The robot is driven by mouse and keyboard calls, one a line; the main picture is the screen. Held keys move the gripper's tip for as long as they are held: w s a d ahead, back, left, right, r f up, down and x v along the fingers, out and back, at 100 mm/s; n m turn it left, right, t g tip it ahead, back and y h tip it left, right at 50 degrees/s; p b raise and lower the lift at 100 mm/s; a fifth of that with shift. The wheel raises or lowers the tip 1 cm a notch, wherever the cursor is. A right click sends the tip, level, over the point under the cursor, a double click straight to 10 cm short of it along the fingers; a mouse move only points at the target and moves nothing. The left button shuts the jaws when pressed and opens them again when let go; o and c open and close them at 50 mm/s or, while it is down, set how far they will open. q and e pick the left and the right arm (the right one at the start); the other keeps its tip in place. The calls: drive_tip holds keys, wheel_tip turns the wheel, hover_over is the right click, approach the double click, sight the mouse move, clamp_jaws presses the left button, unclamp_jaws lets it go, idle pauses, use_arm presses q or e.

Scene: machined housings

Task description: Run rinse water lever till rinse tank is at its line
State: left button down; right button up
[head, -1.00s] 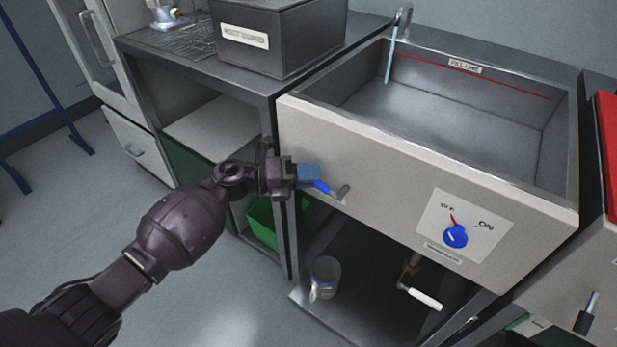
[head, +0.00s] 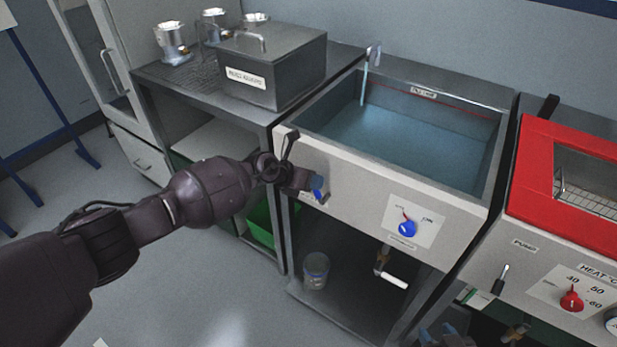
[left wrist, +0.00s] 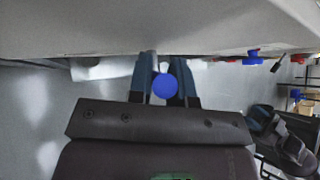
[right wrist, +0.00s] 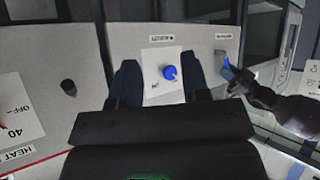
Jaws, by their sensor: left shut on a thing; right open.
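The rinse tank (head: 300,145) is a grey-fronted basin with a red line on its inner back wall. Bluish water (head: 410,135) covers its floor, its surface somewhat below the red line. A pale stream (head: 364,88) falls from the spout at the back left corner. My left gripper (head: 316,186) is shut on the blue-handled lever on the tank's front left; the lever's round blue end (left wrist: 165,87) shows between its fingers. In the right wrist view, the left gripper (right wrist: 232,76) is at the lever too. My right gripper (right wrist: 160,85) is open and empty, facing the tank front.
A blue OFF/ON knob (head: 408,228) is on the tank front. Below is a white-handled valve (head: 392,281) and a cup (head: 316,270). A red-topped heated tank (head: 530,165) stands right. A dark lidded box (head: 290,75) sits on the left bench.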

use_arm(q)
drive_tip(key=p, duration=0.1)
drive_tip(key=d+r+m+y+p, duration=0.1)
drive_tip(key=p, duration=0.1)
drive_tip(key=shift+s+r+t+y, duration=0.1)
drive_tip(key=shift+s+t+y, duration=0.2)
drive_tip(key=shift+s+t, duration=0.1)
drive_tip(key=p, duration=0.2)
drive_tip(key=shift+s+d+f+m+t+y+p, duration=0.2)
drive_tip(key=shift+s+d+m+t+y+p, duration=0.1)
drive_tip(key=shift+d+y+p, duration=0.1)
drive_tip(key=shift+d+f+p, duration=0.1)
drive_tip(key=shift+f+p, duration=0.05)
drive_tip(key=shift+p, duration=0.15)
use_arm(e)
wheel_tip(320, 180, up, 8)
drive_tip(key=shift+w+d+f, duration=0.15)
drive_tip(key=shift+w+d, duration=0.05)
drive_tip(key=shift+w, duration=0.05)
drive_tip(key=shift+s+f, duration=0.15)
use_arm(q)
drive_tip(key=c, duration=1.1)
unclamp_jaws()
use_arm(e)
drive_tip(key=shift+s+d+f, duration=0.1)
drive_tip(key=shift+s+f, duration=0.2)
drive_tip(key=shift+s, duration=0.15)
use_arm(q)
drive_tip(key=shift+o, duration=0.2)
